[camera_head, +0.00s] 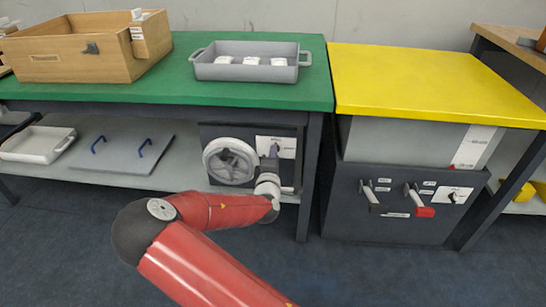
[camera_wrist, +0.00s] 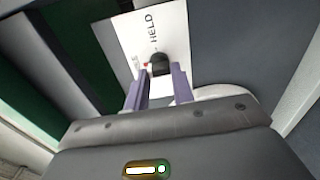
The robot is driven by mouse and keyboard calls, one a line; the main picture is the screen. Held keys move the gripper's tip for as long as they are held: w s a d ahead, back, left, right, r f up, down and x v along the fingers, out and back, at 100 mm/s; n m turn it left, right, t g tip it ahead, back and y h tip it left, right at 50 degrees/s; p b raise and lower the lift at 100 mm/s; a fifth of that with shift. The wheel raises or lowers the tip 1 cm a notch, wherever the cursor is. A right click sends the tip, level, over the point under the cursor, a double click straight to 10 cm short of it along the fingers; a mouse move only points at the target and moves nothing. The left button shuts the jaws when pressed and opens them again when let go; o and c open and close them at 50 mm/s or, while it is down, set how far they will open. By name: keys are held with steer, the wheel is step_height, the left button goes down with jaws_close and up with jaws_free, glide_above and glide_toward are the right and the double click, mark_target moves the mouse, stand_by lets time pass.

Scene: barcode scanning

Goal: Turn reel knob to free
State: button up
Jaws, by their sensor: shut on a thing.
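The dark reel knob (camera_wrist: 160,60) sits on a white label plate (camera_wrist: 124,40) marked "HELD", with a small red mark beside the knob. In the head view the plate (camera_head: 288,146) is on the panel under the green bench, right of the white reel wheel (camera_head: 230,160). My gripper (camera_wrist: 159,76) has its two fingers on either side of the knob and is shut on it. In the head view my gripper (camera_head: 272,160) reaches up to the plate and hides the knob. The knob's exact pointing direction is hard to tell.
On the green bench (camera_head: 190,90) stand a wooden box (camera_head: 75,68) and a grey tray (camera_head: 245,73) with white pieces. The yellow-topped cabinet (camera_head: 430,80) to the right has levers (camera_head: 418,203) on its front. The bench leg (camera_head: 310,180) is close right of my gripper.

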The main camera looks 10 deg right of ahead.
stand_by(0.3)
steer(key=o, duration=1)
steer(key=v, duration=0.8)
steer(key=shift+d, duration=0.1)
